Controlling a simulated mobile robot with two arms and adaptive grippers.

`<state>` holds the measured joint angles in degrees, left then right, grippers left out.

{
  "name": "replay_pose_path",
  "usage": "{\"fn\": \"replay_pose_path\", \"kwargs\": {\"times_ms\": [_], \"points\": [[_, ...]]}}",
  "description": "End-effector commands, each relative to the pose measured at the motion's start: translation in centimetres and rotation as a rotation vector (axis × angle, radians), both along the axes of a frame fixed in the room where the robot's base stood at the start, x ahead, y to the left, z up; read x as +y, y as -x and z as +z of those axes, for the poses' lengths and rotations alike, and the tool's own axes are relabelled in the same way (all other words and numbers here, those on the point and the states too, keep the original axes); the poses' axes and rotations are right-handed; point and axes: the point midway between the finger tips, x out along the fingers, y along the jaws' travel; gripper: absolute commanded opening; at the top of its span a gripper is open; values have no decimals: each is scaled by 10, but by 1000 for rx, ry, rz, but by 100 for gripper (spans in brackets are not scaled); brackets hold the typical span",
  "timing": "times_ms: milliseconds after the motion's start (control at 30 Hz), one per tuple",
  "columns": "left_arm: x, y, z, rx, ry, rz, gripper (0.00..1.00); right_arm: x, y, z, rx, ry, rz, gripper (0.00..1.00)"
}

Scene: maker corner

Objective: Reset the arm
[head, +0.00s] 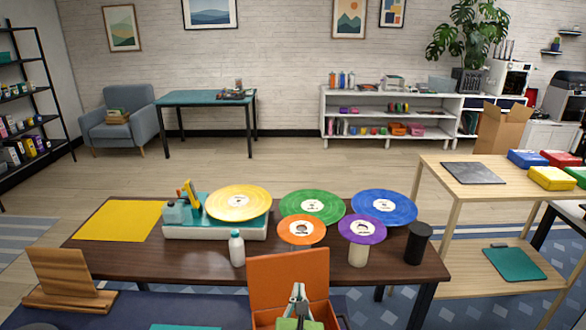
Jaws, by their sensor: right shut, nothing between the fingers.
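My right gripper (298,291) shows at the bottom centre of the head view, in front of an open orange box (288,268) with its lid raised. Its fingers are together with nothing between them. A green patch shows just below the fingers at the picture's lower edge; I cannot tell what it belongs to. My left gripper is not in view.
The dark wooden table (180,257) bears a yellow mat (120,220), a white bottle (237,249), a black cylinder (418,243) and several coloured discs, including a purple one (362,229). A light wooden shelf table (436,172) stands at right. Floor behind is open.

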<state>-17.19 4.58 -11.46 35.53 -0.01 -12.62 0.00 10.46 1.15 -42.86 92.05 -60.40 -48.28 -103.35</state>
Motion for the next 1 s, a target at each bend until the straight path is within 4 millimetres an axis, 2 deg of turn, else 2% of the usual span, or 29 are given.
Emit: {"fn": "replay_pose_path", "kwargs": {"times_ms": [167,300,400,500,600,800,1000], "points": [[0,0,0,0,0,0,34,-71,49,-50,185,-561,-295,0],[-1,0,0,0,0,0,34,-127,115,-92,303,-1089,-653,0],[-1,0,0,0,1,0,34,-155,166,-111,343,-1412,-922,0],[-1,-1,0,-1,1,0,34,-171,208,-120,349,-1646,-1147,0],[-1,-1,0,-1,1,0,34,-180,241,-123,339,-1801,-1320,0],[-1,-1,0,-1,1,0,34,-189,290,-120,301,-2006,-1591,0],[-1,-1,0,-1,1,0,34,-193,331,-112,243,-2142,-1823,0]]}}
